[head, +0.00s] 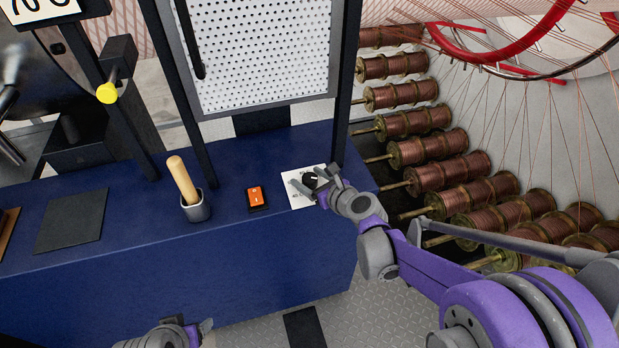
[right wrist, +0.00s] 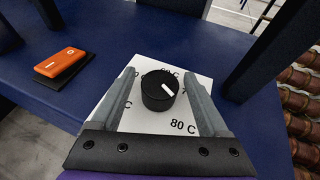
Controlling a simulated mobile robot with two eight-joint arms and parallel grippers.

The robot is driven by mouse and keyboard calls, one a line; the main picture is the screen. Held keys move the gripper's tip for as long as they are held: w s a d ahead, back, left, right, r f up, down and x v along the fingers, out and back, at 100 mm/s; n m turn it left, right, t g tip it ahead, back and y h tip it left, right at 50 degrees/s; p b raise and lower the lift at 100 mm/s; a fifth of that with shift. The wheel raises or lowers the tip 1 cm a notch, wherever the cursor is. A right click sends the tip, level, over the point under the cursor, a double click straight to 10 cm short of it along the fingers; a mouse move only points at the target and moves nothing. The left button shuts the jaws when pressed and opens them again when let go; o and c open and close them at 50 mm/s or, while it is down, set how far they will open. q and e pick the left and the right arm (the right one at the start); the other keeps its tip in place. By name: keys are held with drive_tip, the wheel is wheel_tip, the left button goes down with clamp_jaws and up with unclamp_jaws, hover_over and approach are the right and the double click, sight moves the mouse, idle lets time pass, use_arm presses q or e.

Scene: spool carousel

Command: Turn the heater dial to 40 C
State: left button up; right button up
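The heater dial is a round black knob (head: 310,180) on a white label plate (head: 296,199) on the blue bench. In the right wrist view the knob (right wrist: 154,98) carries a white pointer mark on its right side, towards a partly hidden label starting with 7. "80 C" reads at lower right and "60 C" at the top; the left labels are partly covered. My right gripper (head: 318,184) is over the plate. Its two fingers (right wrist: 158,98) stand apart on either side of the knob, with gaps. My left gripper (head: 198,332) is low at the front, its fingers not clear.
An orange switch (head: 255,196) sits left of the plate, also in the right wrist view (right wrist: 62,62). Further left are a cup (head: 197,209) with a wooden-handled tool and a dark mat (head: 71,221). A dark post (head: 346,80) rises behind the dial. Copper spools (head: 428,150) line the right.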

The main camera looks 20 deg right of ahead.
clamp_jaws()
idle(0.3)
drive_tip(key=shift+d+n+g+y, duration=0.1)
drive_tip(key=shift+n+g+y, duration=0.5)
drive_tip(key=shift+n+y, duration=0.55)
drive_tip(key=n+g+y+b, duration=0.1)
drive_tip(key=n+g+y, duration=0.2)
drive_tip(key=n+y, duration=0.1)
drive_tip(key=n+g+y, duration=0.2)
drive_tip(key=n+g, duration=0.3)
drive_tip(key=g, duration=0.1)
drive_tip(key=shift+n, duration=0.35)
drive_tip(key=shift+g, duration=0.4)
